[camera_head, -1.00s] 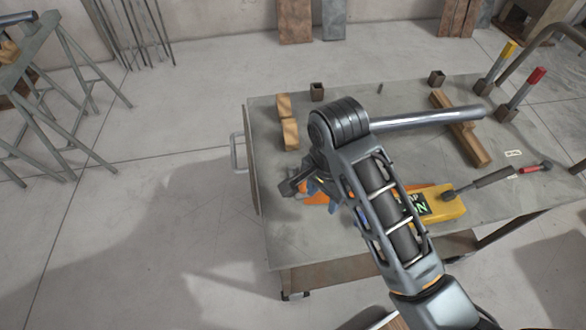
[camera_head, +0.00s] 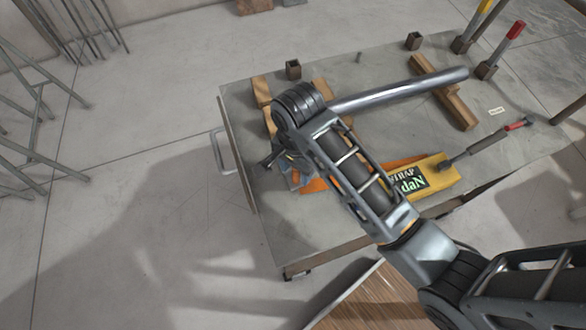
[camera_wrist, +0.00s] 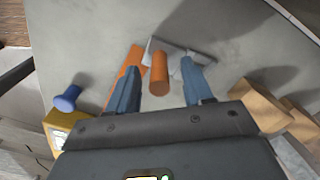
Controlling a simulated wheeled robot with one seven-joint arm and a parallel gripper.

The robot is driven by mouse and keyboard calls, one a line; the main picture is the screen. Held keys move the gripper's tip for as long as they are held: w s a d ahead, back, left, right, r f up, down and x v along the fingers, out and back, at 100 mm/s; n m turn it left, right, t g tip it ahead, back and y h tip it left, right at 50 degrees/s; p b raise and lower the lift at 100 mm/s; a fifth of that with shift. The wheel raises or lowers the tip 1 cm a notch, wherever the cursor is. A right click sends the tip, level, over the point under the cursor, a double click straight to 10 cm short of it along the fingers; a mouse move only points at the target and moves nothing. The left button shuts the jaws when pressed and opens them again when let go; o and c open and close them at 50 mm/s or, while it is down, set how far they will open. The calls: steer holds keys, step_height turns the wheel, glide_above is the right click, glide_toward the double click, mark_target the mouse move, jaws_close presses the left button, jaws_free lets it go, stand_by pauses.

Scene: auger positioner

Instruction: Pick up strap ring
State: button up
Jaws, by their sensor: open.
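An orange piece, apparently part of the strap ring (camera_wrist: 159,73), shows in the wrist view as an upright rounded bar between my fingers. A second orange strip (camera_wrist: 132,60) lies beside the left finger, and a flat grey metal piece (camera_wrist: 172,50) is just beyond. My gripper (camera_wrist: 161,66) is open, with blue fingers either side of the orange bar; I cannot tell whether they touch it. In the head view my gripper (camera_head: 283,168) is low over the table's left part, largely hiding the ring. An orange strip (camera_head: 314,186) runs from there toward the yellow labelled block (camera_head: 437,177).
The grey table (camera_head: 262,222) carries wooden blocks (camera_head: 262,92), a wooden bar (camera_head: 445,95), small square tubes (camera_head: 293,69), and a red-tipped rod (camera_head: 490,143). A red-handled post (camera_head: 503,48) stands at the far right. In the wrist view, wooden blocks (camera_wrist: 262,105) are close right of my gripper.

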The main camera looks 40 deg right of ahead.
steer(key=shift+f, duration=1.2)
steer(key=shift+c, duration=0.5)
jaws_close()
